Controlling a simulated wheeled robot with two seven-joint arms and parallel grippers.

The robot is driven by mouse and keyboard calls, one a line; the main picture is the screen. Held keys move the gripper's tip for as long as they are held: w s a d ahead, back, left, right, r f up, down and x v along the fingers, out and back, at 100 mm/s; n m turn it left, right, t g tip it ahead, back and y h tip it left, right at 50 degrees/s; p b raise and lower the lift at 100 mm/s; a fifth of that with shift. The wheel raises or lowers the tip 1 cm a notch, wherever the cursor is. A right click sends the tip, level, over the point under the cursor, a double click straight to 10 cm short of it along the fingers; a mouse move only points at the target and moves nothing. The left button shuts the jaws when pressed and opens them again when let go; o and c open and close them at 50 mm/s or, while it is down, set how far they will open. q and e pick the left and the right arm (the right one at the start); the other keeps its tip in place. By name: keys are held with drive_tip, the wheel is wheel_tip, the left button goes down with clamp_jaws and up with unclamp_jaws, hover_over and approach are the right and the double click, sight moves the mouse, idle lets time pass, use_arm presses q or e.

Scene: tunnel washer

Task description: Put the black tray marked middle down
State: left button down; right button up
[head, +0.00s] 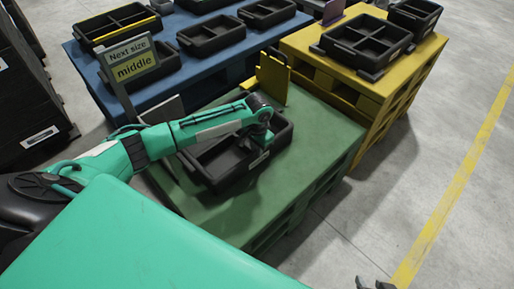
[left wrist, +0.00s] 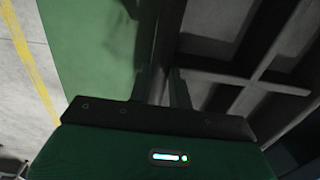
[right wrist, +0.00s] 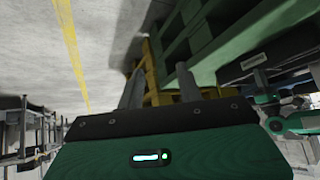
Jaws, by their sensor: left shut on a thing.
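The black tray (head: 236,178) is at the green pallet table (head: 325,145) in the head view. It has compartments and looks roughly level. I cannot tell whether its underside touches the green top or hangs just above it. My left gripper (head: 262,140) is at the tray's right side, shut on its wall. In the left wrist view the gripper (left wrist: 165,88) has the dark tray (left wrist: 225,48) to its right, with green surface to the left. My right gripper (right wrist: 160,86) is empty, its fingers apart, and shows at the bottom edge of the head view (head: 374,285).
A sign (head: 133,64) reads "Next size middle". A yellow upright bracket (head: 272,78) stands at the green table's back edge. Several black trays stand on the blue pallet (head: 88,68) behind and the yellow pallet (head: 385,85) at right. Open floor (head: 400,170) lies to the right.

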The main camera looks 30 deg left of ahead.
use_arm(q)
drive_tip(key=c, duration=1.3)
unclamp_jaws()
drive_tip(key=shift+r, duration=0.1)
